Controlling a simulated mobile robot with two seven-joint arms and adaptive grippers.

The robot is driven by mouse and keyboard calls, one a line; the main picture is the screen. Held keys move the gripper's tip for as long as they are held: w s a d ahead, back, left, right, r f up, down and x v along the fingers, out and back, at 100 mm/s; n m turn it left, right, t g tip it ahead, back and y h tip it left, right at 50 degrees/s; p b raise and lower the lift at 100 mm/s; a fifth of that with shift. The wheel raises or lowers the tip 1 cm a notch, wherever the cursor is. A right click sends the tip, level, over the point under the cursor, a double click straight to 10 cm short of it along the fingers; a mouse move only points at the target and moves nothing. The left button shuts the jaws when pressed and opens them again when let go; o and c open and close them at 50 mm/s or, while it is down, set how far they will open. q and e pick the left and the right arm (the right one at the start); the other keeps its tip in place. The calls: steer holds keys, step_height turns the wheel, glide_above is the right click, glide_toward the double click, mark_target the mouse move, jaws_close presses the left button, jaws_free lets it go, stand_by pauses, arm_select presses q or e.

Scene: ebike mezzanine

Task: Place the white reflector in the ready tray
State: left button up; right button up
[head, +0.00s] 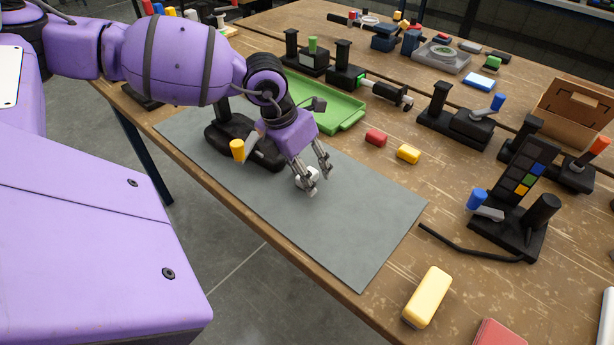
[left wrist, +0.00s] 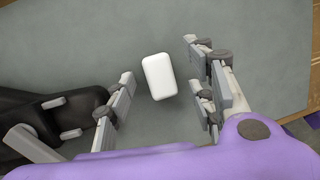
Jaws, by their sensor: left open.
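The white reflector (left wrist: 159,77) is a small rounded block lying on the grey mat (head: 345,232). In the head view the white reflector (head: 304,183) shows partly behind the fingers. My left gripper (head: 318,183) points down over it. In the left wrist view my left gripper (left wrist: 165,88) is open, with one finger on each side of the reflector and a gap to both. A green tray (head: 318,105) lies on the table behind my left arm, partly hidden by it. No label shows on it. My right gripper is not in view.
A black fixture with a yellow handle (head: 238,150) stands on the mat just left of my gripper. Several black fixtures stand farther back and right. The mat's right part is clear.

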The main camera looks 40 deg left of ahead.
mark_target(311, 173)
arm_select(q)
steer(key=shift+c, duration=0.3)
jaws_close()
stand_by(0.3)
steer(key=shift+r, duration=0.45)
step_height(311, 173, up, 2)
steer(key=shift+r, duration=0.2)
steer(key=s+d+r, duration=0.3)
steer(key=s+r, duration=0.6)
steer(key=s, duration=0.4)
steer(key=shift+s+r+p, duration=0.4)
